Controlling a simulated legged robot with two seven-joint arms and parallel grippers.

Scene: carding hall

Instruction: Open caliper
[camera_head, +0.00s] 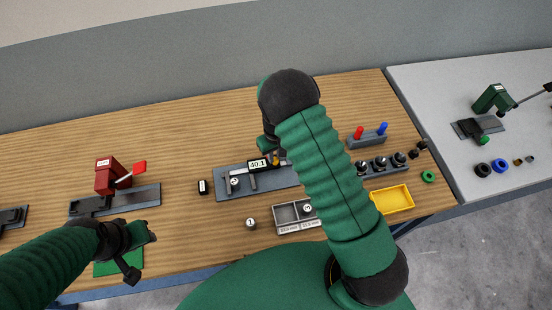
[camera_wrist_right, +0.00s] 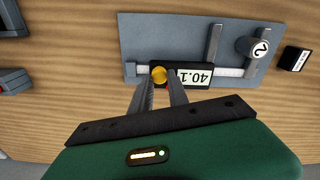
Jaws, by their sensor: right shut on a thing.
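The caliper lies on a grey plate (camera_head: 225,190), its dark slider display (camera_head: 258,163) reading 40.1. The right wrist view shows the display (camera_wrist_right: 195,77) upside down on a pale beam (camera_wrist_right: 230,72). Two grey jaws stand apart, with a grey cylinder marked 2 (camera_wrist_right: 259,48) between them. My right gripper (camera_wrist_right: 165,80) is shut on the yellow knob (camera_wrist_right: 159,74) at the slider's end. In the head view my right arm hides part of the plate. My left gripper (camera_head: 142,250) is over the green mat (camera_head: 118,268), away from the caliper; its opening is unclear.
A cylinder marked 1 (camera_head: 251,224) stands before the plate, beside a grey divided tray (camera_head: 277,214). A yellow tray (camera_head: 393,200) and a rack of dark knobs (camera_head: 375,166) are to the right. A red device (camera_head: 108,178) stands left. Wood between it and the plate is mostly clear.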

